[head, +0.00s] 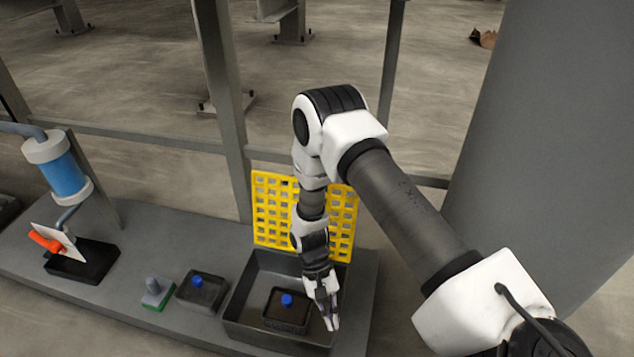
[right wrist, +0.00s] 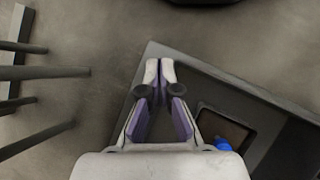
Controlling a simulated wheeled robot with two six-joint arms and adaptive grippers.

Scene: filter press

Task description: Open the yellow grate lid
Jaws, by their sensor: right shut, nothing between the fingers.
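The yellow grate lid (head: 257,212) stands upright at the back edge of a dark grey open bin (head: 240,294). My right arm hides the middle of the lid in the head view. My right gripper (head: 333,322) is shut and empty, pointing down over the right part of the bin, in front of the lid and apart from it. In the right wrist view, the shut fingertips (right wrist: 159,66) meet above the bin's corner (right wrist: 152,50). The lid does not show in that view. My left gripper is not in view.
A dark block with a blue knob (head: 287,300) sits inside the bin. Left of the bin are a similar block (head: 202,290), a small green-based piece (head: 156,293) and a blue cylinder (head: 64,176). Grey posts and a rail (head: 226,110) stand behind; a grey column (head: 540,150) is right.

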